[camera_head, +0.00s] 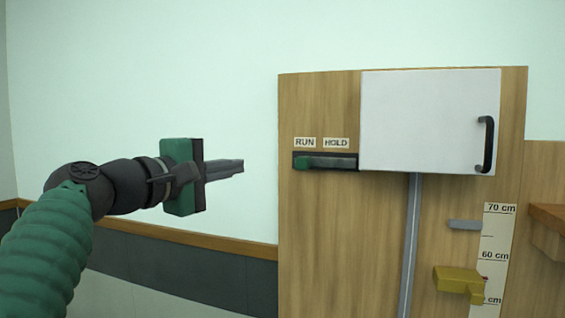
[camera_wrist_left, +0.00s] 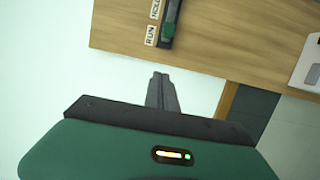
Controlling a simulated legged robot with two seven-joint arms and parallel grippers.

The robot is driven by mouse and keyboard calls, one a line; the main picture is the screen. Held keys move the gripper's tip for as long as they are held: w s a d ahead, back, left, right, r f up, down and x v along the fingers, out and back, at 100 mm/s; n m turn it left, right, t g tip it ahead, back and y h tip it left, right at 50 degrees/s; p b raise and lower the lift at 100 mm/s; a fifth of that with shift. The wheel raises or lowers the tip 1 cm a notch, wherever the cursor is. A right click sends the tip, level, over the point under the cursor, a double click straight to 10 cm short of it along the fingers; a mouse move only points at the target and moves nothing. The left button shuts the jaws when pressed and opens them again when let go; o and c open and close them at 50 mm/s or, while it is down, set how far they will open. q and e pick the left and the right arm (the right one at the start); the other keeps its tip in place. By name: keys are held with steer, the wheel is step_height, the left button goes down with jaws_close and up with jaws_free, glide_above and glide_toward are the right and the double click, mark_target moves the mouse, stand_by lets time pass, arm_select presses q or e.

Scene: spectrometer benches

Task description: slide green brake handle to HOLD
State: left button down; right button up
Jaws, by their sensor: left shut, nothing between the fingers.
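The green brake handle (camera_head: 303,162) sits at the left end of its dark slot (camera_head: 335,169), below the RUN label (camera_head: 305,142). The HOLD label (camera_head: 336,143) is to its right, above the slot's right part. In the left wrist view the handle (camera_wrist_left: 169,31) is at the RUN end of the slot, ahead of the fingers. My left gripper (camera_head: 242,166) is shut and empty, in front of the wall to the left of the wooden panel, apart from the handle. Its shut fingers (camera_wrist_left: 160,77) show in the left wrist view. My right gripper is not in view.
A white box with a black handle (camera_head: 487,145) is on the wooden panel (camera_head: 320,240), right of the slot. Below are a grey vertical rail (camera_head: 411,240), a yellow block (camera_head: 458,280) and a centimetre scale (camera_head: 497,235). Left of the panel is free room.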

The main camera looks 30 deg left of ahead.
arm_select(q)
steer(key=w+d+p, duration=0.4)
steer(key=w+p, duration=0.2)
steer(key=w, duration=0.4)
steer(key=shift+w+d, duration=0.2)
steer(key=shift+w, duration=0.2)
steer(key=shift+w, duration=0.1)
